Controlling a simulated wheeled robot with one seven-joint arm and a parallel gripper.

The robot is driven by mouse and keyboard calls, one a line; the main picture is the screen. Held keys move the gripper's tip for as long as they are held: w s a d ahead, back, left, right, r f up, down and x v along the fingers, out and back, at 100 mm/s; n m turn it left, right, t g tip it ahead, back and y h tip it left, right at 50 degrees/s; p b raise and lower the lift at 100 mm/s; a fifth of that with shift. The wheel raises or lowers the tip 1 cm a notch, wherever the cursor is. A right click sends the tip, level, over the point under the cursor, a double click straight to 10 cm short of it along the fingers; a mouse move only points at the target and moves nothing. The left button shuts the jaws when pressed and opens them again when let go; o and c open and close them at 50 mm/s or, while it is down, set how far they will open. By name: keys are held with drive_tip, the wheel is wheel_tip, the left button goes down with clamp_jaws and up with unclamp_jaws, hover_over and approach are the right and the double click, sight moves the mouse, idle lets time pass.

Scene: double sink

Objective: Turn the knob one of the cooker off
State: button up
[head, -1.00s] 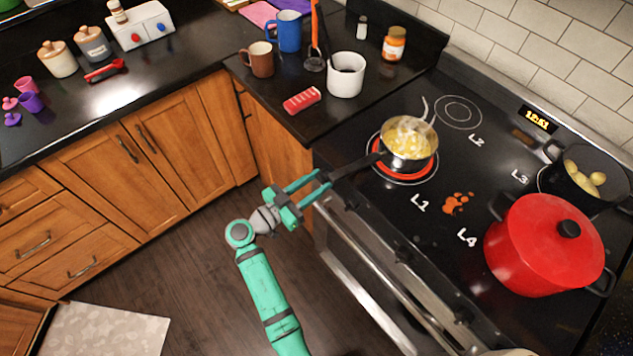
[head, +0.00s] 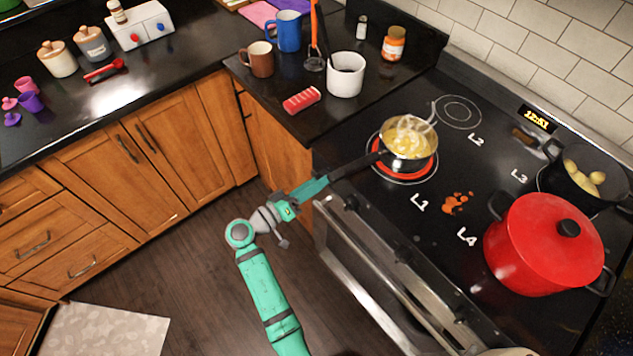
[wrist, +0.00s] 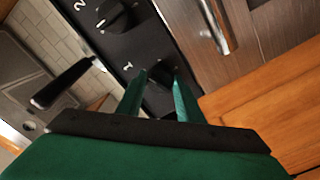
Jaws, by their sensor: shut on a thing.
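The cooker (head: 425,262) has a black top, with its L1 plate glowing red under a small steaming pot (head: 408,158) of yellow food. My gripper (head: 325,181) is at the cooker's front left corner, just below the pot's dark handle (head: 352,168). In the wrist view, my gripper (wrist: 160,78) has its two green fingers on either side of knob one (wrist: 159,74), a dark knob beside the white "1" mark, and is shut on it. The knob is mostly hidden between the fingers; its exact angle is unclear. Knob two (wrist: 116,15) sits further along the panel.
The pot's handle sticks out over the front edge, close above my gripper. A red pot (head: 545,250) stands at the right and a dark pan (head: 590,178) behind it. Wooden cabinets (head: 180,140) stand left; the floor (head: 190,270) between is clear.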

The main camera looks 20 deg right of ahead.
drive_tip(key=shift+r+n, duration=0.15)
drive_tip(key=shift+n, duration=6.95)
drive_tip(key=o, duration=1.1)
drive_tip(key=shift+c, duration=0.2)
drive_tip(key=v, duration=1.1)
drive_tip(key=shift+d, duration=0.1)
